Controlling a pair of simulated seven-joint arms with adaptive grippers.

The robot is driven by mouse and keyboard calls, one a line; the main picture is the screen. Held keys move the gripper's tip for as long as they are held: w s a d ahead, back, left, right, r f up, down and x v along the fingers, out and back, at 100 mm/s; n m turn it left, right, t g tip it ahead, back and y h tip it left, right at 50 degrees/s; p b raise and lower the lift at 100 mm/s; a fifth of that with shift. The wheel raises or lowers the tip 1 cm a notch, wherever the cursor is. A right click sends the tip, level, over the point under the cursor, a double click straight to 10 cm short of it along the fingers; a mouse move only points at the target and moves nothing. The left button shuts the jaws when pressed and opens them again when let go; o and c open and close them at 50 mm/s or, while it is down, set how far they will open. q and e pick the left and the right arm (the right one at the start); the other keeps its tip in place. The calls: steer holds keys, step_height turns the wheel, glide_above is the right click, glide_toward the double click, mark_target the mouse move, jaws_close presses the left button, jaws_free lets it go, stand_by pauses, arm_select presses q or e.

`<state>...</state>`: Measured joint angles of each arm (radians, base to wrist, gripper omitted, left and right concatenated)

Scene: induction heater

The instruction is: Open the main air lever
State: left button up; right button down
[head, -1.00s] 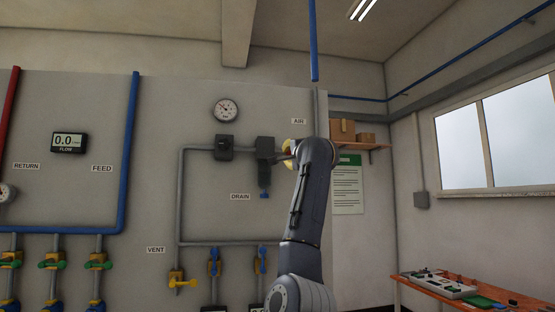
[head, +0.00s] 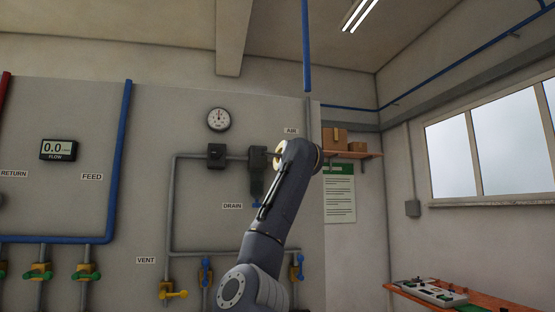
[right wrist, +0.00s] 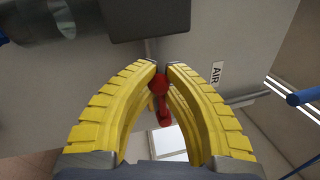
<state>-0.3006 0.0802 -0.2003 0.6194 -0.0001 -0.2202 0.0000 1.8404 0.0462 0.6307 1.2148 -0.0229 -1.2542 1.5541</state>
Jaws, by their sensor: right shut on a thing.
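The red lever (right wrist: 162,108) of the air line shows in the right wrist view, beside the AIR label (right wrist: 216,75). My right gripper (right wrist: 164,70) has its yellow fingers closed around the lever near their tips. In the head view the AIR label (head: 291,131) is above the end of my right arm. That arm hides the lever and most of the right gripper there. The round pressure gauge (head: 219,119) hangs on the panel, its needle pointing about straight up. My left gripper is in neither view.
A dark filter unit (head: 257,160) and a dark box (head: 216,155) sit on the grey pipe left of my gripper. A shelf with cardboard boxes (head: 334,139) is to the right. A workbench (head: 455,298) stands at the lower right.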

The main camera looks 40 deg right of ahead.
steer(key=c, duration=1.2)
jaws_free()
steer(key=shift+c, duration=0.2)
steer(key=shift+s, duration=0.15)
steer(key=v, duration=1.2)
